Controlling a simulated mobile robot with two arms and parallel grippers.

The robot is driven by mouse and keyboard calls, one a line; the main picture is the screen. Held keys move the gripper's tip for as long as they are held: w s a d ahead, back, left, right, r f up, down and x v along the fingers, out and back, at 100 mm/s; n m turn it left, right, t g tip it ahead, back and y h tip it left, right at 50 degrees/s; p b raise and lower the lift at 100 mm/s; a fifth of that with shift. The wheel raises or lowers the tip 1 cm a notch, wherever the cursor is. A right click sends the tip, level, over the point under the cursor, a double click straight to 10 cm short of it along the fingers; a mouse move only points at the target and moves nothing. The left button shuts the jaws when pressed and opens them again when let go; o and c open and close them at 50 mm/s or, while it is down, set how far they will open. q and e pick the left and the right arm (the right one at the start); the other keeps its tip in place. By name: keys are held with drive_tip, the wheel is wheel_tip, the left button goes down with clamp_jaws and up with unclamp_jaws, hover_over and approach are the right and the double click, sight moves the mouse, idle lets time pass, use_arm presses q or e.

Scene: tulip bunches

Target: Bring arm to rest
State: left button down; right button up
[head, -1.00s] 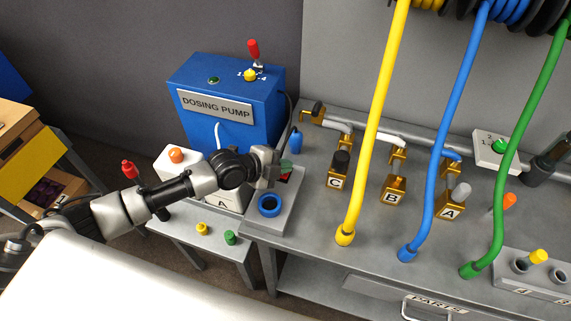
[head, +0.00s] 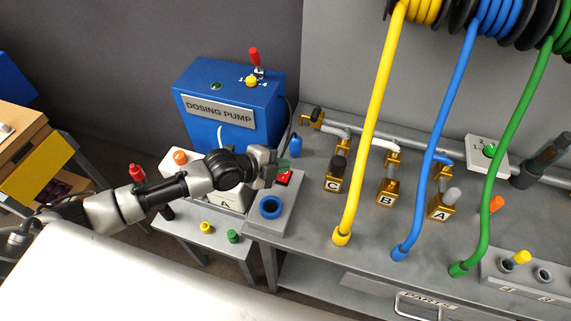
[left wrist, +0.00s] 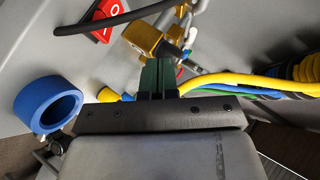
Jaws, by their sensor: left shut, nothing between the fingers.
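My left gripper (head: 282,165) reaches in from the left and hovers by the grey block with the red switch (head: 284,178). In the left wrist view its dark green fingers (left wrist: 157,78) are together with nothing between them. The red switch also shows at the upper left there (left wrist: 104,22). The blue ring (head: 270,207) sits on the grey block just in front of the gripper; it also shows in the left wrist view (left wrist: 48,104), apart from the fingers. My right gripper is in neither view.
The blue dosing pump (head: 232,105) stands behind the gripper. Yellow (head: 368,130), blue (head: 437,130) and green (head: 506,150) hoses hang over the bench to the right, near valves C (head: 333,184), B (head: 385,198) and A (head: 437,212). A low side table (head: 188,232) holds small yellow and green caps.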

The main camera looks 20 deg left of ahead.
use_arm(q)
drive_tip(key=shift+s+r, duration=0.15)
drive_tip(key=shift+r, duration=0.2)
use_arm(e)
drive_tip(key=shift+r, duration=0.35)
